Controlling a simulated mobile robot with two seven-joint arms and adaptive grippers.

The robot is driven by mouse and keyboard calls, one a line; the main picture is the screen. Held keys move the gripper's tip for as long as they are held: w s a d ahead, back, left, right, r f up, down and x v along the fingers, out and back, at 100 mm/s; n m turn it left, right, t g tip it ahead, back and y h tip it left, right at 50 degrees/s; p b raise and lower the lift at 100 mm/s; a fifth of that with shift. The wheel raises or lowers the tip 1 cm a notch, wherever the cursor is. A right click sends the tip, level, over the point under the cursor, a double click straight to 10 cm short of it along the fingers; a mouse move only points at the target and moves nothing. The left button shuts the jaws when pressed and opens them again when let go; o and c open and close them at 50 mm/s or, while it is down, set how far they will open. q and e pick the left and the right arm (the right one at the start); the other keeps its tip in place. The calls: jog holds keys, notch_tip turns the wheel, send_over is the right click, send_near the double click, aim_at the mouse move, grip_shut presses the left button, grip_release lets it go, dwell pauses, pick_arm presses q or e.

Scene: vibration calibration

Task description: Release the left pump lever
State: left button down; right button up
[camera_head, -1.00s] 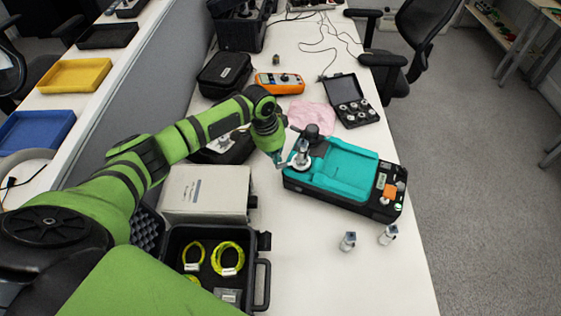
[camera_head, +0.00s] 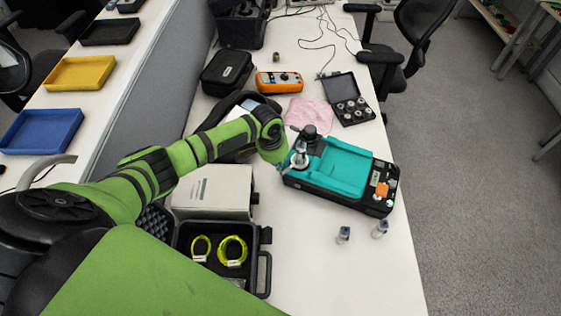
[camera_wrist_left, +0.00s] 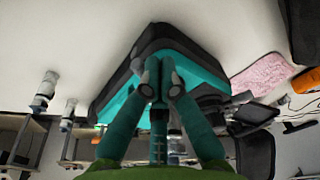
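The pump unit is a black case with a teal top (camera_head: 345,168), lying on the white table. At its left end stand a silver fitting (camera_head: 300,157) and a black knob (camera_head: 309,132) with a dark bar reaching left. My left gripper (camera_head: 283,165) is at this left end, pointing down, close beside the silver fitting. In the left wrist view my left gripper (camera_wrist_left: 160,65) has its fingertips together in front of the case's teal and black corner (camera_wrist_left: 185,45). Whether a thin lever lies between or touches the tips cannot be told. My right gripper is out of view.
A white box (camera_head: 212,190) and an open black case (camera_head: 265,235) with yellow rings stand left of the pump. Two small fittings (camera_head: 343,235) (camera_head: 381,228) stand in front. A pink cloth (camera_head: 307,112) and a fittings case (camera_head: 350,97) lie behind.

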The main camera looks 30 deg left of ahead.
pick_arm(q)
notch_tip(320, 180, up, 7)
jog(key=p, duration=0.4)
dwell(0.4)
